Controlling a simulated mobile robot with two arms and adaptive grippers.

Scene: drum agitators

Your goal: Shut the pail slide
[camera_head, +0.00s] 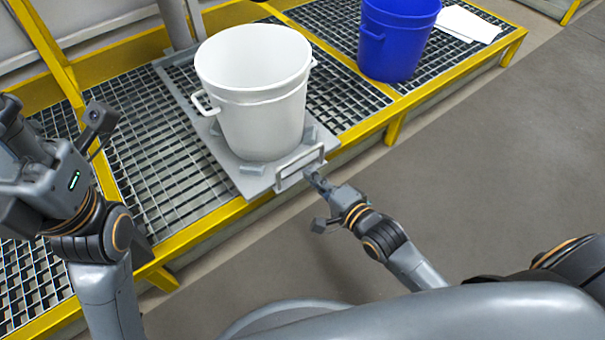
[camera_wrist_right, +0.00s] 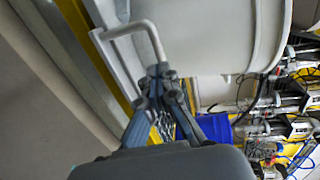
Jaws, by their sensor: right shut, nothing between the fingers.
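The pail slide is a flat grey plate (camera_head: 243,178) on the grated platform, with an upright bar handle (camera_head: 300,165) at its front edge. A white pail (camera_head: 255,95) stands upright on it. The plate's front edge reaches the platform's yellow front rail. My right gripper (camera_head: 313,177) is shut and empty at the right end of the handle. In the right wrist view its fingertips (camera_wrist_right: 161,72) are close to the handle (camera_wrist_right: 130,32); whether they touch is unclear. My left gripper (camera_head: 12,108) is at the left edge, its fingers not clear, away from the slide.
A blue pail (camera_head: 398,35) stands on the grating to the right, with white sheets (camera_head: 467,24) beside it. A grey post (camera_head: 176,22) rises behind the white pail. A yellow post (camera_head: 50,55) stands at the left. The floor (camera_head: 480,160) in front of the platform is clear.

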